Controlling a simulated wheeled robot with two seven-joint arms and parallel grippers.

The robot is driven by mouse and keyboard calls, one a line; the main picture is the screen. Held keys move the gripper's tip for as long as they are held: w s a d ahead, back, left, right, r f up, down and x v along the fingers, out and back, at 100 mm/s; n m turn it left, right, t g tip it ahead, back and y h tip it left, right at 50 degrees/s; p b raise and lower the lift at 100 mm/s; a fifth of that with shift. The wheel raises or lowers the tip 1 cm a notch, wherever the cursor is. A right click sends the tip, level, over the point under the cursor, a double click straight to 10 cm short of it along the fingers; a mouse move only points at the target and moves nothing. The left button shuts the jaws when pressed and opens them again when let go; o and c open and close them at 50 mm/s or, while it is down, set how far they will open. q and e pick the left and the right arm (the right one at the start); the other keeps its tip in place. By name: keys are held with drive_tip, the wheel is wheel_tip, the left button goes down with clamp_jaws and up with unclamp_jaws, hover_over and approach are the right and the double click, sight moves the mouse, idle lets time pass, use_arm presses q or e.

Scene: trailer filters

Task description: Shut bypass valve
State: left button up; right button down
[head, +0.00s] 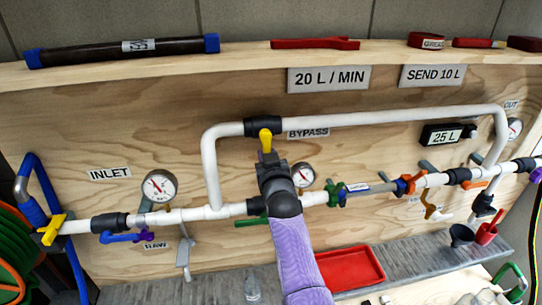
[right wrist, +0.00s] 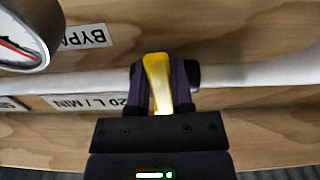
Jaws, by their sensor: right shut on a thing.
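The bypass valve (head: 262,126) is a black body on the upper white pipe, left of the BYPASS label (head: 308,133). Its yellow handle (head: 265,140) points down, across the pipe's line. My right gripper (head: 267,158) reaches up to the handle from below. In the right wrist view, the yellow handle (right wrist: 157,82) stands between the two dark fingers of my right gripper (right wrist: 160,88), which is shut on it. The fingers hide part of the valve body. My left gripper is not in view.
A gauge (head: 303,175) is just right of my right gripper. The lower pipe (head: 190,215) carries a yellow inlet handle (head: 52,229) and a second gauge (head: 159,186). A red tray (head: 350,268) lies below on the grey ledge. A shelf (head: 230,62) with tools runs above.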

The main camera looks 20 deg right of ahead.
drive_tip(key=shift+a+m, duration=0.2)
drive_tip(key=shift+m, duration=0.3)
drive_tip(key=c, duration=0.5)
unclamp_jaws()
drive_tip(key=shift+w, duration=0.1)
